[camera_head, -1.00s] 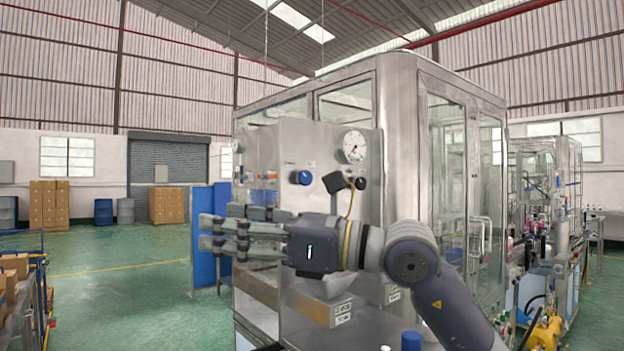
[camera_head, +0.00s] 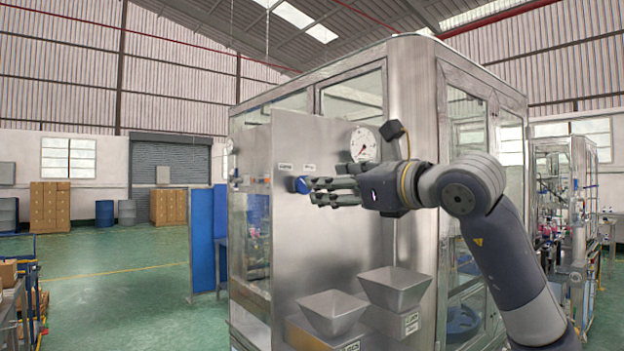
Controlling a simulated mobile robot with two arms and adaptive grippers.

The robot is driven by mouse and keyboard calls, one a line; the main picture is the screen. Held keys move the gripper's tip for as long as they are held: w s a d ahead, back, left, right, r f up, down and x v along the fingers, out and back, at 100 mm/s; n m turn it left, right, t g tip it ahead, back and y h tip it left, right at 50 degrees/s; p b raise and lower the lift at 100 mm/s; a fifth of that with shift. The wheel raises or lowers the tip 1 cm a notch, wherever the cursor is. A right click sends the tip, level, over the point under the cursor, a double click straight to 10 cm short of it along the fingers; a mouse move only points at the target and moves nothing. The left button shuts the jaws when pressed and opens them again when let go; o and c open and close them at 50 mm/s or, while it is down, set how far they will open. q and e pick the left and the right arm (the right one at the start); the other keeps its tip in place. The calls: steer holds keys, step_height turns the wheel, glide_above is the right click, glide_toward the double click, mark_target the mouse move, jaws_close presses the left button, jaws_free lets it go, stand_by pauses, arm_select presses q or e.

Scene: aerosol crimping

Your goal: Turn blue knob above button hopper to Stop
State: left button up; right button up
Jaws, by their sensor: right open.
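The blue knob (camera_head: 301,185) is on the upper metal front panel of the machine, below two small white labels whose print is too small to read surely. The right gripper (camera_head: 317,190) is open and points left. Its fingertips are at the knob's right edge and overlap it in the picture; I cannot tell if they touch. Two metal hoppers stand lower on the panel, a left one (camera_head: 333,313) and a right one (camera_head: 395,287). I cannot read which is the button hopper. The left gripper is not in view.
A round white gauge (camera_head: 363,144) and a dark box (camera_head: 392,130) sit just above the right gripper. The glazed machine cabinet (camera_head: 412,90) stands behind. A blue partition (camera_head: 203,240) is at left, with open green floor (camera_head: 110,285) beyond.

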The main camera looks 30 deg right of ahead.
mark_target(305, 185)
steer(key=w+p, duration=0.2)
steer(key=w, duration=0.5)
steer(key=shift+w+f, duration=0.15)
steer(key=shift+f, duration=0.05)
steer(key=shift+w+f, duration=0.1)
steer(key=c, duration=0.9)
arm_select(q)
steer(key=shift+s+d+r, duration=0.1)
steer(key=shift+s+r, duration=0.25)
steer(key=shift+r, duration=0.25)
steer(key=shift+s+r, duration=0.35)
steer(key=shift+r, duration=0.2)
arm_select(e)
steer(key=shift+c, duration=0.8)
